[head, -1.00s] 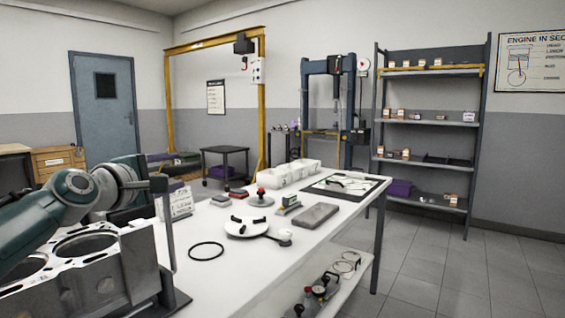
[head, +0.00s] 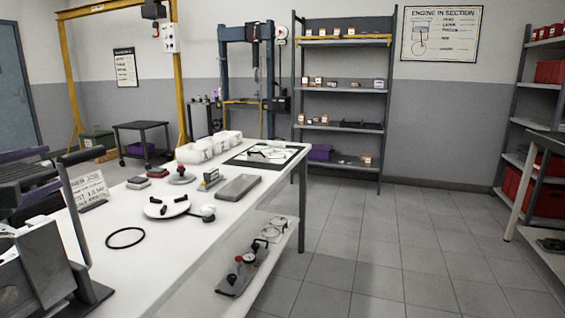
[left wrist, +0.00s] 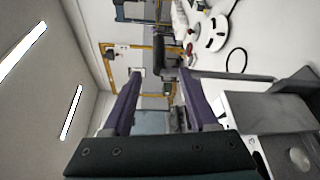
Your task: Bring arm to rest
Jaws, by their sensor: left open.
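My left gripper (head: 42,172) is at the left edge in the head view, partly cut off by the frame. The block also shows at the lower right of the left wrist view (left wrist: 265,112). My right gripper is in neither view.
The white bench (head: 150,265) bears a black ring (head: 110,245), a white disc with black handles (head: 166,202), a grey slab (head: 238,187) and a card with writing (head: 88,188). Shelves (head: 340,90) stand behind. The floor right of the bench (head: 370,250) is clear.

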